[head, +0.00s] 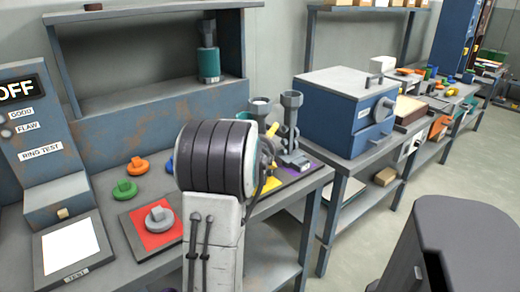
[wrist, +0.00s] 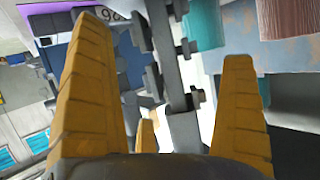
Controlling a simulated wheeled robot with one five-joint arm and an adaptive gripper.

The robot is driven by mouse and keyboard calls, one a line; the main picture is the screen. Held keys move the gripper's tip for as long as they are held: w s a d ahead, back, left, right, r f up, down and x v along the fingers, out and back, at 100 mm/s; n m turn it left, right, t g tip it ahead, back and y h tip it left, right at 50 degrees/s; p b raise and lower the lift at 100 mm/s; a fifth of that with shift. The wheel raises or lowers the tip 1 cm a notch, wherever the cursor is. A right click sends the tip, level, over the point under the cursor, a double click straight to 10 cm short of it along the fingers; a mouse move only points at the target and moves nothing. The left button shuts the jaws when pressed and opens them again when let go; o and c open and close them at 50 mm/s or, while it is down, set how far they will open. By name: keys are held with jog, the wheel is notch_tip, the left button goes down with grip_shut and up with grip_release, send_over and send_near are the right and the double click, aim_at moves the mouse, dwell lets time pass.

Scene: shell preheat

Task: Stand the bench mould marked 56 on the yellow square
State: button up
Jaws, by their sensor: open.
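A grey bench mould (head: 292,135) stands upright on a dark base on the bench, just right of my gripper (head: 268,150). In the wrist view, a grey metal mould post with bolts (wrist: 175,95) shows between the yellow fingers of my gripper (wrist: 167,45). The fingers are spread, with visible room on both sides of it. A partly cut-off, upside-down number plate (wrist: 112,15) shows there; I cannot read it surely. The yellow square (head: 270,185) shows partly behind my arm. A purple patch (head: 293,178) lies beside it, under the mould.
A white-topped cylinder (head: 259,106) stands behind my gripper. A blue box oven (head: 345,110) stands to the right. Left are the red square (head: 160,238) with a grey ringed piece, green (head: 125,190) and orange (head: 138,166) pieces, and a white test pad (head: 70,248).

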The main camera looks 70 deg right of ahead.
jog(key=v, duration=1)
jog(key=shift+a, duration=0.35)
jog(key=shift+r, duration=0.1)
jog(key=w+a+f+n+t+y, duration=0.1)
jog(key=w+a+f+n+y, duration=0.1)
jog(key=w+a, duration=0.4)
jog(key=w+a+f+n+t+y, duration=0.1)
jog(key=w+a+f+n+y, duration=0.1)
jog(key=w+a, duration=0.4)
jog(key=w+a+f+n+t+y, duration=0.2)
jog(key=w+a+n+y, duration=0.2)
jog(key=a, duration=0.9)
jog(key=shift+w+f, duration=0.2)
jog(key=shift+w, duration=1.25)
jog(key=s+a+f+n+g+y, duration=0.1)
jog(key=s+a+n, duration=0.3)
jog(key=a, duration=0.7)
jog(key=s+a+f+n+g+y, duration=0.2)
jog(key=s+a+f+n+y, duration=0.1)
jog(key=a, duration=0.8)
jog(key=shift+s+a+f+n+g+y, duration=0.3)
jog(key=shift+s+n+y, duration=0.35)
jog(key=shift+s, duration=0.35)
jog(key=shift+r, duration=0.1)
